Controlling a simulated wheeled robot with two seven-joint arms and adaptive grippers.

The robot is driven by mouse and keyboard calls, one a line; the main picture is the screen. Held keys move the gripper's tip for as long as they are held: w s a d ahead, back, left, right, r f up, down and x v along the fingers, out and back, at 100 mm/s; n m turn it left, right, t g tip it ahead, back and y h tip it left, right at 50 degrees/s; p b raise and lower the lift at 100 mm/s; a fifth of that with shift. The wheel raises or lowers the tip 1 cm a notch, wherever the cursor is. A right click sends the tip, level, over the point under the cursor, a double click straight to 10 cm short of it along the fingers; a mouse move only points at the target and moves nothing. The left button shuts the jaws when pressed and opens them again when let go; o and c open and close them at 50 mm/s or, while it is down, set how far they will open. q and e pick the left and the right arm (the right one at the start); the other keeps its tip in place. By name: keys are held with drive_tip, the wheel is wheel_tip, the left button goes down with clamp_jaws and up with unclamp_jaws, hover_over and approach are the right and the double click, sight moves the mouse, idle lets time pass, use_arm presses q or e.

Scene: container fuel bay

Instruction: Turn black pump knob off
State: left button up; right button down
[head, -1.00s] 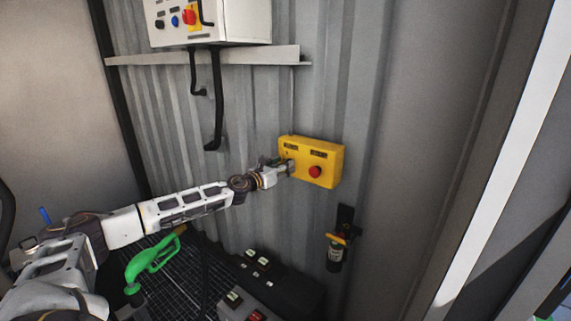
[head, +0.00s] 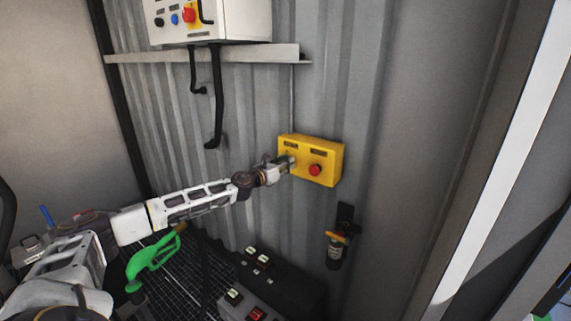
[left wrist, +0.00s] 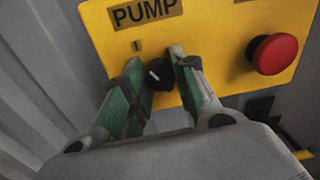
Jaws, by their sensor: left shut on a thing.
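The yellow control box (head: 331,174) is fixed to the corrugated wall, and its face also fills the top of the left wrist view (left wrist: 220,30). The black pump knob (left wrist: 160,75) sits under the PUMP label (left wrist: 145,12), with a pale pointer mark on its face. My left gripper (left wrist: 156,70) has its green-padded fingers on either side of the knob and is shut on it. In the head view the left gripper (head: 287,162) is at the box's left side and hides the knob. My right gripper is not in view.
A red mushroom button (left wrist: 275,54) is on the same box, right of the knob. A white panel (head: 235,22) hangs above, with black cables below it. A green fuel nozzle (head: 152,262) and switch boxes (head: 285,285) are lower down. A black holder (head: 345,215) is below the box.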

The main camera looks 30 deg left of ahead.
use_arm(q)
drive_tip(key=shift+c, duration=0.4)
drive_tip(key=shift+n+p, duration=0.6)
drive_tip(key=shift+n, duration=5.6)
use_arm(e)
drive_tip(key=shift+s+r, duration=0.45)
